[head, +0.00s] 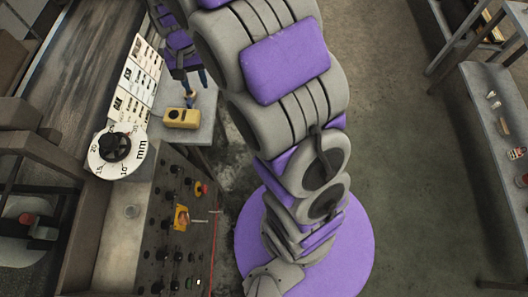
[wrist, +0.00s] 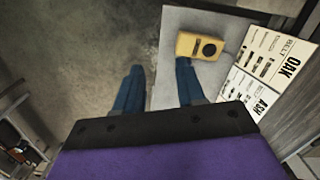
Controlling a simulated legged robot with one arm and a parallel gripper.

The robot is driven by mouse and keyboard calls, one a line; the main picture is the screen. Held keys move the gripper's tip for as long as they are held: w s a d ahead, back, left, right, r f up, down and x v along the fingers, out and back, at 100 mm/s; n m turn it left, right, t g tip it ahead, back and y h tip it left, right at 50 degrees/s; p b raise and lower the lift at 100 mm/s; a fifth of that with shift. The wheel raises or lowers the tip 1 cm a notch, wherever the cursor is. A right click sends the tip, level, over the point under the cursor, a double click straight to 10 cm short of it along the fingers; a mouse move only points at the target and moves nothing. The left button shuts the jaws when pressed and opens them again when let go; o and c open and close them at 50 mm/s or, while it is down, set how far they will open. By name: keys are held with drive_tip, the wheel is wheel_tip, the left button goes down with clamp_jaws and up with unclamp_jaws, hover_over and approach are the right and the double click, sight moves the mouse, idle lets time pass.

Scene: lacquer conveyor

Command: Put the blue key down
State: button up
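My gripper (head: 196,87) has two blue fingers and hangs over the small grey table (head: 198,129), near a yellow box. In the wrist view the fingers (wrist: 159,82) stand apart, with only floor and table edge visible between them. The right finger is over the table and the left finger is over the floor. The yellow box (head: 190,119) has a round black spot on it; it lies on the table just beyond the right finger in the wrist view (wrist: 187,46). I cannot make out a blue key apart from the blue fingers.
White label cards (head: 137,77) marked OAK and ASH stand beside the table. A round mm dial (head: 103,153) and a control panel (head: 167,255) with a red button and a yellow-orange switch (head: 181,217) are nearer. A bench (head: 495,130) with small items stands at the right.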

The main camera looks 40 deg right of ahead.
drive_tip(key=s+r+n, duration=0.2)
drive_tip(key=s+r, duration=0.1)
drive_tip(key=s, duration=1.2)
drive_tip(key=s+d+r+n+g, duration=0.1)
drive_tip(key=s+r+n, duration=0.1)
drive_tip(key=s, duration=1.4)
drive_tip(key=shift+s+r, duration=0.25)
drive_tip(key=shift+r, duration=0.55)
